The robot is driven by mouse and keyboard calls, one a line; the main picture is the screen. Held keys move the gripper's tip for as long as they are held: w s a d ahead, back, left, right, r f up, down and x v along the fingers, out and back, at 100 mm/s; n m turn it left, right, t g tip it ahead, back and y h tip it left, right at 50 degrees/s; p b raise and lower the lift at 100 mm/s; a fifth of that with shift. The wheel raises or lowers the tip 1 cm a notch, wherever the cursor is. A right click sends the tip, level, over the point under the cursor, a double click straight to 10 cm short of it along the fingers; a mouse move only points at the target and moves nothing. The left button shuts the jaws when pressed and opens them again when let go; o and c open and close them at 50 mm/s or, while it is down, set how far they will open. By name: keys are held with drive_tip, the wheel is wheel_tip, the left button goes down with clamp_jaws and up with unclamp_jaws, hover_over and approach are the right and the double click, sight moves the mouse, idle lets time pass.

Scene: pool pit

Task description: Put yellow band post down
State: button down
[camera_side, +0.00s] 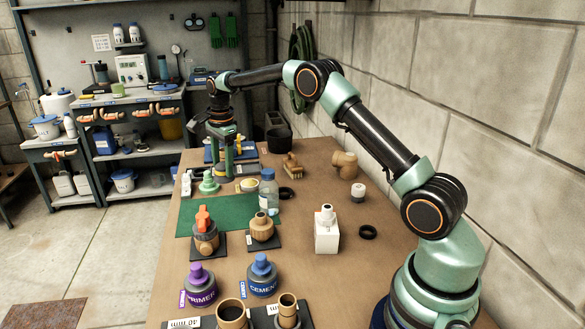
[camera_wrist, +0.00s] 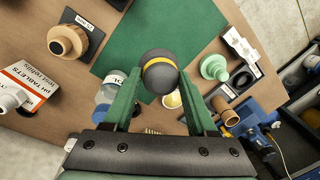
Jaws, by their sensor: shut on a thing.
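The yellow band post (camera_wrist: 160,74) is dark grey with a rounded top and a yellow band. It stands between the green fingers of my gripper (camera_wrist: 160,88) in the wrist view, and the gripper is shut on it. In the side view my gripper (camera_side: 224,158) is at the far end of the bench, pointing down. The post is largely hidden there by the fingers. I cannot tell whether its base touches the bench.
A green mat (camera_side: 232,216) lies nearer the camera. A clear bottle with a blue cap (camera_side: 268,190) and a pale green fitting (camera_side: 208,184) stand close to the gripper. A brush (camera_side: 292,166) lies to the right. Fittings, bottles and a white box (camera_side: 327,235) fill the near bench.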

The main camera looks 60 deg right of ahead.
wheel_tip(320, 180, down, 11)
drive_tip(key=shift+f, duration=0.15)
idle(0.4)
drive_tip(key=shift+f, duration=0.1)
drive_tip(key=shift+c, duration=1)
unclamp_jaws()
